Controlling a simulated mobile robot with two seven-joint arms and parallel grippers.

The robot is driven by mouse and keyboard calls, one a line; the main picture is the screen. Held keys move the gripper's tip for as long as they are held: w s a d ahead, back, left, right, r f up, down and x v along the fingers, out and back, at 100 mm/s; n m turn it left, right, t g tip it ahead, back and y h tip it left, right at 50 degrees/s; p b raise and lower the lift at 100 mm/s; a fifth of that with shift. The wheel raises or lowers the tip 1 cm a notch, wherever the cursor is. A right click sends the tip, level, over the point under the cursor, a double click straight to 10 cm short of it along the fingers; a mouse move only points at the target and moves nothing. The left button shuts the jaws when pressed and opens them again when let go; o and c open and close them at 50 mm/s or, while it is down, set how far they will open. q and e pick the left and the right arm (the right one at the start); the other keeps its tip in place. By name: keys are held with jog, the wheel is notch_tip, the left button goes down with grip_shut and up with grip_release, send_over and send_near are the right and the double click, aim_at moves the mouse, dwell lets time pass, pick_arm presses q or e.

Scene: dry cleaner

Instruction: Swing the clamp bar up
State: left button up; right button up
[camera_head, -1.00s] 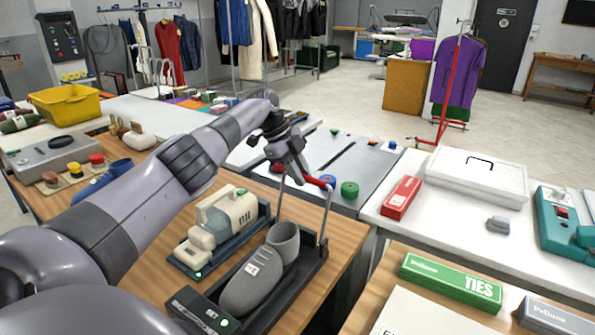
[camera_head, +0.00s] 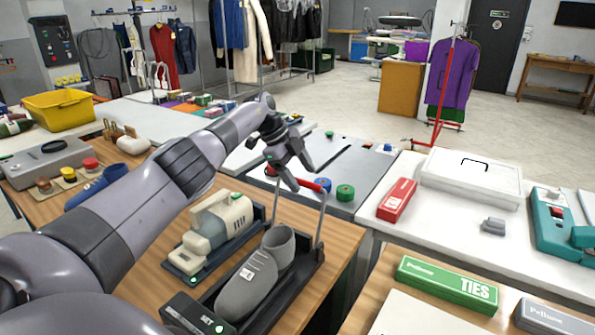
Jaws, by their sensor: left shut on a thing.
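The clamp bar (camera_head: 319,220) is a thin metal frame with a red grip (camera_head: 311,186). It stands roughly upright over a dark tray-like base (camera_head: 313,265) that holds a grey shoe (camera_head: 248,288). My left gripper (camera_head: 297,179) reaches in from the left and is shut on the red grip at the top of the bar. The fingers and wrist hide the left end of the grip. A black box marked SET (camera_head: 187,312) with a green light sits at the front end of the base. My right gripper is not in view.
A cream-and-grey device (camera_head: 222,225) stands left of the shoe base, below my left arm. Green and blue round pieces (camera_head: 345,192) lie on the grey table behind the bar. A red box (camera_head: 397,199) and a white case (camera_head: 470,178) are on the right.

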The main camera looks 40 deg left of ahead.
pick_arm(q)
jog(key=shift+w+d+f, duration=0.15)
jog(key=shift+w, duration=0.3)
jog(key=shift+o, duration=0.2)
jog(key=shift+r, duration=0.2)
jog(key=shift+a+r, duration=0.45)
jog(key=v, duration=0.5)
jog(key=shift+s+f+b, duration=0.1)
jog(key=shift+s+b, duration=0.2)
jog(key=c, duration=0.3)
jog(key=shift+s+r, duration=0.2)
jog(key=shift+r, duration=0.05)
jog(key=shift+a, duration=0.1)
jog(key=shift+f, duration=0.15)
jog(key=shift+s, duration=0.1)
